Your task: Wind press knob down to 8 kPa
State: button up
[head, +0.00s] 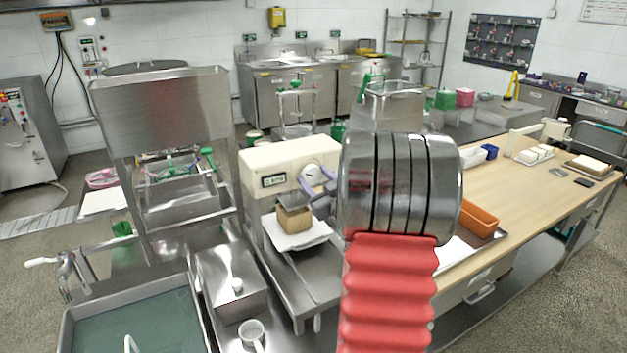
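The press is a cream housing (288,160) in the middle of the head view, above a steel stand. A small dark display with pale green characters (273,181) is on its front; the reading is too small to make out. The round white knob (312,174) is on the front to the right of the display. My gripper (317,182) is at the knob, with one lavender fingertip at its lower left and the other at its right. Contact and grip cannot be made out. My arm hides the rest of the gripper and the housing's right end.
A tan block (294,220) sits under the press on a white sheet (298,235). A steel box with a small lever (232,280) and a green-bottomed tray (135,325) stand to the left. A wooden bench (530,190) with an orange bin (479,218) is at right.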

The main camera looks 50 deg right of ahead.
jog(key=c, duration=0.6)
jog(key=shift+a, duration=0.15)
jog(key=shift+m, duration=0.3)
jog(key=m, duration=0.5)
jog(key=shift+r+m, duration=0.1)
jog(key=shift+m, duration=0.3)
jog(key=m, duration=0.5)
jog(key=shift+d+m, duration=0.25)
jog(key=shift+m, duration=0.15)
